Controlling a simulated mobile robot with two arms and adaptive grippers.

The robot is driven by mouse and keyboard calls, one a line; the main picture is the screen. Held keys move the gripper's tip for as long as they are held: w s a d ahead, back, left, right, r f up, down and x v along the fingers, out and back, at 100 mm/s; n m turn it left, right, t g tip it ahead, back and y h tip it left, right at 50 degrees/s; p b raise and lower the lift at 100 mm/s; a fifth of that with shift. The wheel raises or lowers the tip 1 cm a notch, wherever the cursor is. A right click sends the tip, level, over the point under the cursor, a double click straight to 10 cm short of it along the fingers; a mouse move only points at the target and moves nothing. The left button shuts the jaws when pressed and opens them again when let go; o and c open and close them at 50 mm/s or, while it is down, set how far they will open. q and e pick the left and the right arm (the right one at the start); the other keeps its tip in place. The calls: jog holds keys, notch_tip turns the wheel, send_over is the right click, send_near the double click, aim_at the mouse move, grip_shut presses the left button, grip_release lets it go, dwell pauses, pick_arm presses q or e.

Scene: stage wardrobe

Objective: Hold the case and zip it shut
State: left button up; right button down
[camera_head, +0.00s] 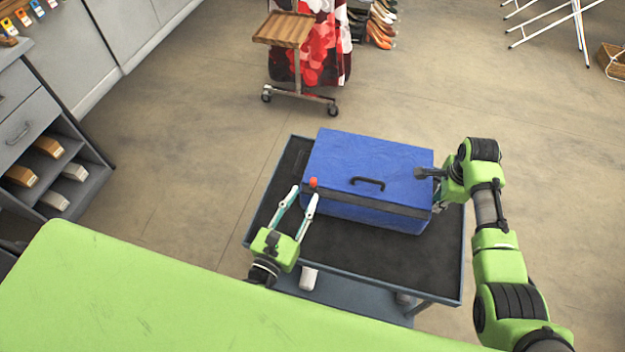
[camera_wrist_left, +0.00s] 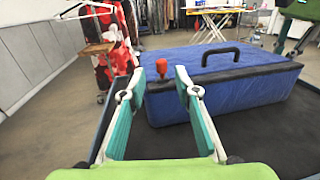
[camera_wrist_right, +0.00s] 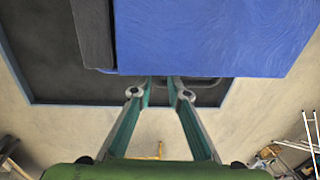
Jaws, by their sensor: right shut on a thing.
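The blue case (camera_head: 365,165) sits on the dark top of a cart, lid down, with a black handle (camera_head: 368,183) on it. An orange-red zip pull (camera_head: 313,182) is at the case's left front corner; it also shows in the left wrist view (camera_wrist_left: 162,68). A dark band (camera_wrist_left: 220,75) runs along the case's edge there. My left gripper (camera_head: 304,192) is open, its fingertips just in front of the pull, which shows between the fingers in the left wrist view. My right gripper (camera_wrist_right: 160,88) is shut on a dark side handle (camera_wrist_right: 204,82) at the case's right end.
The cart top (camera_head: 275,205) has a raised rim and bare room left and in front of the case. A green surface (camera_head: 150,290) fills the near left. A clothes rack (camera_head: 300,95) stands behind; a shelf unit (camera_head: 50,150) stands left.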

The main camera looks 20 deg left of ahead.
aim_at(312, 183)
pick_arm(q)
jog(key=w, duration=0.4)
jog(key=w+d, duration=0.1)
jog(key=w, duration=0.1)
jog(key=shift+w, duration=0.25)
grip_shut()
